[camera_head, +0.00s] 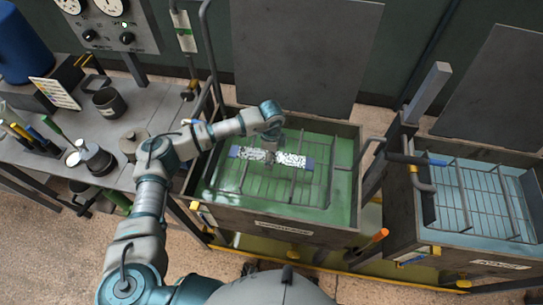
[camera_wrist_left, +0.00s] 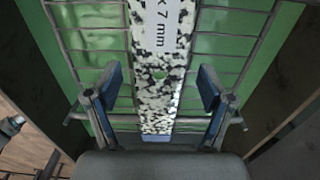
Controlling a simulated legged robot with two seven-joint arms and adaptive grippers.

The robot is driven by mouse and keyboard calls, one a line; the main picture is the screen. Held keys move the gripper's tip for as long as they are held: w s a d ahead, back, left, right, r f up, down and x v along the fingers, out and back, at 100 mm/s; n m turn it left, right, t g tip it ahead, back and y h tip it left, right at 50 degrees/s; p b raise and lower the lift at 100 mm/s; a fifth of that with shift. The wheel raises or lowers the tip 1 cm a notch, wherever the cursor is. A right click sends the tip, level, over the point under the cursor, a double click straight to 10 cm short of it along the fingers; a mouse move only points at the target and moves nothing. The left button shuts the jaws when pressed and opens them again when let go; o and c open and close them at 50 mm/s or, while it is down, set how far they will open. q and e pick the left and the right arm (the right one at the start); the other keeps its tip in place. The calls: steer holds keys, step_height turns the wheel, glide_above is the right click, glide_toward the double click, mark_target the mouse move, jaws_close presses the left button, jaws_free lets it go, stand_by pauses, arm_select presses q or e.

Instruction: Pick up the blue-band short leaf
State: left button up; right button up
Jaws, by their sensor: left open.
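The blue-band short leaf (camera_head: 291,160) is a flat black-and-white speckled strip with blue ends. It lies across the wire rack in the green tank (camera_head: 340,218). In the left wrist view the leaf (camera_wrist_left: 159,98) runs lengthwise between the fingers, with a white label ending in "7 mm" and a blue band at the bottom. My left gripper (camera_head: 270,146) is over the leaf's middle. In the wrist view the left gripper (camera_wrist_left: 160,88) is open, its blue-padded fingers on either side of the strip with gaps. Contact cannot be told. My right gripper is not in view.
A second tank (camera_head: 447,250) with pale blue liquid and a wire rack stands to the right. A grey workbench (camera_head: 75,124) on the left holds a dark mug (camera_head: 109,103) and other items. Dark panels (camera_head: 305,50) stand behind the tanks. Tank walls surround the gripper.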

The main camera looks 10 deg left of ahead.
arm_select(q)
steer(key=c, duration=1.5)
jaws_close()
steer(key=shift+r, duration=0.1)
